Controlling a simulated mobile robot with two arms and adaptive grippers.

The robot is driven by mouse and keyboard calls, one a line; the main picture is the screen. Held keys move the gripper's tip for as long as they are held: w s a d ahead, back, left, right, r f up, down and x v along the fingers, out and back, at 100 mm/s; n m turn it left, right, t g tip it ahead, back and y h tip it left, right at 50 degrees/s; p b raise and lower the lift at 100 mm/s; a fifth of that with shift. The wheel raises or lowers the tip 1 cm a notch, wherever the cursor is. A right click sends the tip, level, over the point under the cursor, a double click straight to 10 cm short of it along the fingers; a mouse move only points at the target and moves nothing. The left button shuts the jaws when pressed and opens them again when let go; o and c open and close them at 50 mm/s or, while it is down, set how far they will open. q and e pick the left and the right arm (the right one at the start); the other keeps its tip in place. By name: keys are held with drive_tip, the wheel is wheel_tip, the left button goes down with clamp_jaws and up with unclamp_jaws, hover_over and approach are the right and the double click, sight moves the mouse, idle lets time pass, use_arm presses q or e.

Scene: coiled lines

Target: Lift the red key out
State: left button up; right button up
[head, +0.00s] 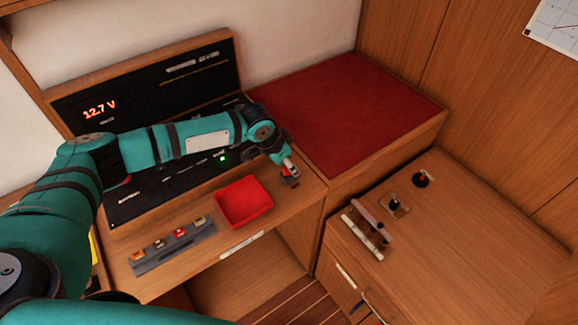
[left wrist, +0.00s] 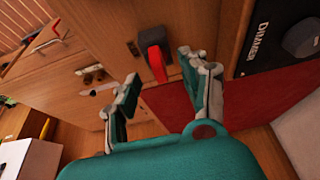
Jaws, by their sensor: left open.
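The red key (left wrist: 157,63) stands in a dark switch block (left wrist: 153,39) on the wood in the left wrist view. In the head view, only a little red of the key (head: 285,172) shows beside the gripper, above the dark block (head: 290,182) at the right end of the wooden ledge. My left gripper (left wrist: 159,68) is open, with one finger on each side of the key in the left wrist picture. Whether the fingers touch it I cannot tell. In the head view the left gripper (head: 288,164) points down at the block. My right gripper is not in view.
A red tray (head: 245,219) sits on the ledge, left of the block. A grey strip (head: 172,252) with several small coloured pieces lies further left. A black panel (head: 103,109) reading 12.7 V rises behind. A red cushion (head: 345,110) lies behind right.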

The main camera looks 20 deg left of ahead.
use_arm(q)
drive_tip(key=shift+x, duration=0.9)
drive_tip(key=shift+w, duration=0.1)
drive_tip(key=shift+c, duration=0.4)
clamp_jaws()
